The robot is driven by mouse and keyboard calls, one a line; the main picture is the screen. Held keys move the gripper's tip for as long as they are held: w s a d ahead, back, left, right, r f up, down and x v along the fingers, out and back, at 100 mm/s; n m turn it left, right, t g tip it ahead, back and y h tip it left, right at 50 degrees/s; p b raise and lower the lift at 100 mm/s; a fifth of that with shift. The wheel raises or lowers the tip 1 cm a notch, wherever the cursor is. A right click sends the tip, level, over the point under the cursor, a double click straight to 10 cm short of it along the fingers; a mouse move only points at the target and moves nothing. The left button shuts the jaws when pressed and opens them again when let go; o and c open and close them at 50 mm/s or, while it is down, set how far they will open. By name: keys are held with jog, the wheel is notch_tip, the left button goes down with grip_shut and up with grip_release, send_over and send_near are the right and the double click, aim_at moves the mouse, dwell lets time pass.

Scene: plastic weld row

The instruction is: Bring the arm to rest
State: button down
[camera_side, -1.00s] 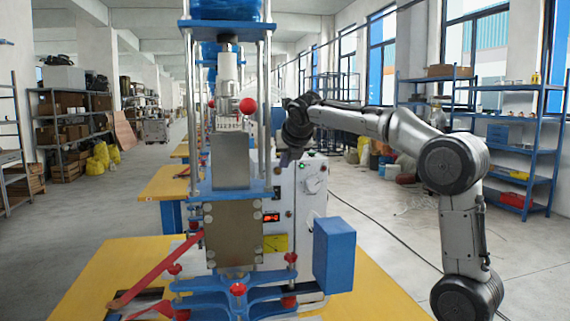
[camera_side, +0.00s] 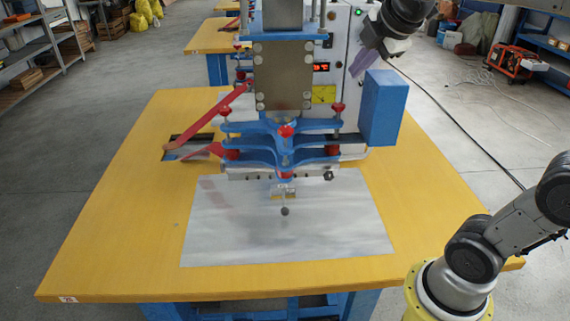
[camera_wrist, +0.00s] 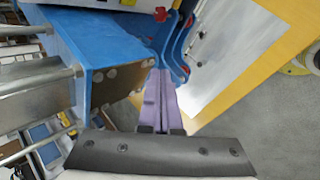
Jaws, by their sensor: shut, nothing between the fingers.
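My gripper (camera_side: 362,68) is at the upper right in the side view, in front of the white control cabinet and above the blue box (camera_side: 385,108). Its purple fingers point down and to the left. In the wrist view the two purple fingers (camera_wrist: 160,75) lie together with nothing between them. They appear beside the blue press frame and its metal plate (camera_wrist: 120,85), apparently without touching. The upper part of my arm is cut off by the side view's top edge.
The welding press (camera_side: 283,80) with red knobs stands on a yellow table (camera_side: 110,230). A red lever (camera_side: 205,125) sticks out to its left. A bare metal sheet (camera_side: 290,235) lies in front. A cable runs along the floor at right; shelves stand at left.

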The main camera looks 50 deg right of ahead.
jog(key=s+a+f+m+y, duration=0.1)
jog(key=s+a+f+m, duration=0.3)
jog(key=s+f+m, duration=0.2)
jog(key=s+a+f+m+g+y, duration=0.1)
jog(key=s+a+f+m+y, duration=0.1)
jog(key=s+a+f+m, duration=0.3)
jog(key=s+f+m, duration=0.2)
jog(key=s, duration=0.2)
jog(key=shift+s+f+m, duration=0.2)
jog(key=shift+s+m, duration=0.05)
jog(key=shift+m, duration=0.05)
